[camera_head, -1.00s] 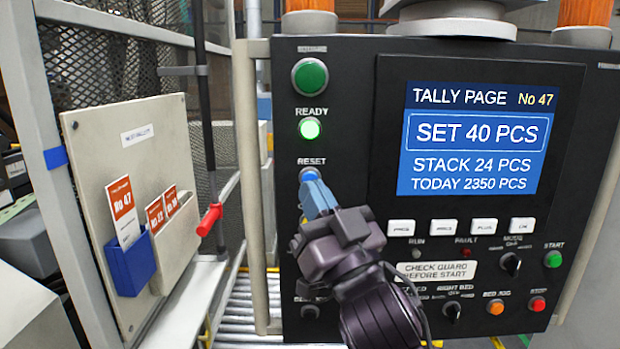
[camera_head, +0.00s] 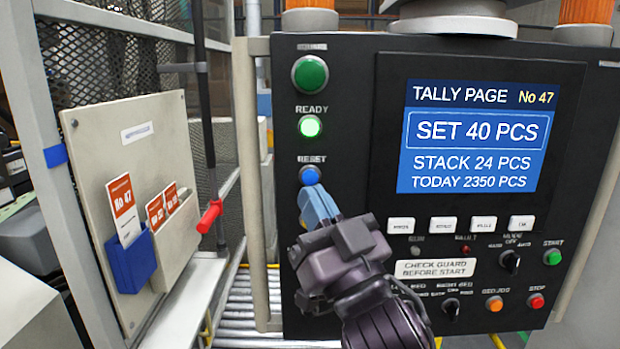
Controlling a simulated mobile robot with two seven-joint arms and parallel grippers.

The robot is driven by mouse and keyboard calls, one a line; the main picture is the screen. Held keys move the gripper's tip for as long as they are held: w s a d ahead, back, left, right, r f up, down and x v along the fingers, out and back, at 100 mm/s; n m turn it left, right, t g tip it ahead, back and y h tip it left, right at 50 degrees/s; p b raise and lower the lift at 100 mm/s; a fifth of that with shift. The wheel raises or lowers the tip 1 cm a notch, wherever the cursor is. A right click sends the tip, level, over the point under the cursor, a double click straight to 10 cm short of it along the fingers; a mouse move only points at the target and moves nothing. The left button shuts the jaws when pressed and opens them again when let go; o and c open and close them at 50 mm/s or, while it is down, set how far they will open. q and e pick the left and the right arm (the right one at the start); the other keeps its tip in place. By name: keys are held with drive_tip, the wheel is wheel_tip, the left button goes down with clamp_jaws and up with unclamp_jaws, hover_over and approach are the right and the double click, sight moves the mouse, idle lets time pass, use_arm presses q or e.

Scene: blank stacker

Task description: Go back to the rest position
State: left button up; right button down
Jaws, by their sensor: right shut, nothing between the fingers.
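My right gripper (camera_head: 317,204) is shut and empty, with its blue fingertips just below the blue RESET button (camera_head: 310,175) on the black control panel (camera_head: 340,100). The button shows whole above the fingertips. Whether the tips touch the panel I cannot tell. My right arm comes up from the bottom of the view and hides the lower left part of the panel. My left gripper is not in view.
The panel's screen (camera_head: 471,137) reads SET 40 PCS, and the READY lamp (camera_head: 310,127) glows green. A red-handled lever (camera_head: 210,216) stands between board and panel.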

drive_tip(key=w+d+f+m+g+h, duration=0.2)
drive_tip(key=d+f+h, duration=0.3)
drive_tip(key=f, duration=0.8)
drive_tip(key=w+d+f+m+g+h, duration=0.1)
drive_tip(key=w+d+f+m+h, duration=0.15)
drive_tip(key=d+f, duration=0.75)
drive_tip(key=s+d+f+g+h, duration=0.2)
drive_tip(key=s+d+f, duration=0.2)
drive_tip(key=f, duration=0.6)
drive_tip(key=s+d+f+g+h, duration=0.1)
drive_tip(key=s+d+f, duration=0.3)
drive_tip(key=s+f, duration=0.4)
drive_tip(key=s+d+f+g+h, duration=0.2)
drive_tip(key=s+d+f+g, duration=0.2)
drive_tip(key=s+f, duration=0.3)
wheel_tip(320, 180, down, 5)
drive_tip(key=shift+r+m+h+b, duration=0.1)
drive_tip(key=shift+m+h+b, duration=0.25)
drive_tip(key=shift+m, duration=0.1)
